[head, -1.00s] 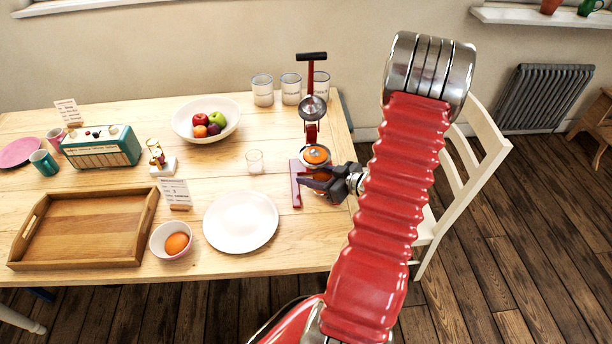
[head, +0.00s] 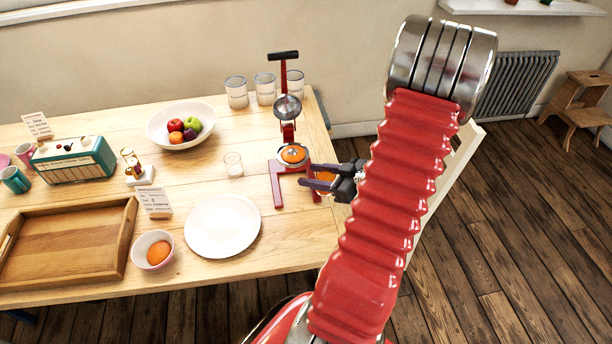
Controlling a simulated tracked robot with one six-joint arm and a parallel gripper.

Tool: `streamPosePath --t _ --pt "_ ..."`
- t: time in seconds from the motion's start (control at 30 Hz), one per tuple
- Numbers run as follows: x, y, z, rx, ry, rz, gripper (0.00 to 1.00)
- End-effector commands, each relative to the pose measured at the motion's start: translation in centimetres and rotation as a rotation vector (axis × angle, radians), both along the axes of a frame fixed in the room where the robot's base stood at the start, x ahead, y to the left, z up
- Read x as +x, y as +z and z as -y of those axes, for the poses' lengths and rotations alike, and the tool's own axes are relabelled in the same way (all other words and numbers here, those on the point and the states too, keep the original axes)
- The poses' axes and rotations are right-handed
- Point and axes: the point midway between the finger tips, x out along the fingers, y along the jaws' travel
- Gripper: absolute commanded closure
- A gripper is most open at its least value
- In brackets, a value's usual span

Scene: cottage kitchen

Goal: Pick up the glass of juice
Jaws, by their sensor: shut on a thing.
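The glass of juice (head: 326,176) shows as a small patch of orange between the dark jaws of my gripper (head: 318,175). My gripper is shut on it from the right. The jaws hide most of the glass. It is just right of the red juice press (head: 277,187), near the table's right edge. I cannot tell how far it is above the table. The press has an orange half (head: 293,154) on its cup and a raised black-tipped lever.
An empty glass (head: 233,165) and a white plate (head: 222,226) stand left of the press. Canisters (head: 265,88) stand behind it. A fruit bowl (head: 160,133), wooden tray (head: 70,245) and radio (head: 75,158) are farther left. A cream chair (head: 455,170) is right of the table.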

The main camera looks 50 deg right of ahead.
Motion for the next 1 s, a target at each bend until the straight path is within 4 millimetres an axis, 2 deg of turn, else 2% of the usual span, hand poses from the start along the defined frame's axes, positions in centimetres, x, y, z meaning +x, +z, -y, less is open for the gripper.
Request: streamPosePath --t 0.43,1.0 --pt "-2.4 1.3 0.4 -0.001 -0.001 0.001 0.87" --pt "-3.0 1.6 0.4 0.0 0.001 0.0 0.87"
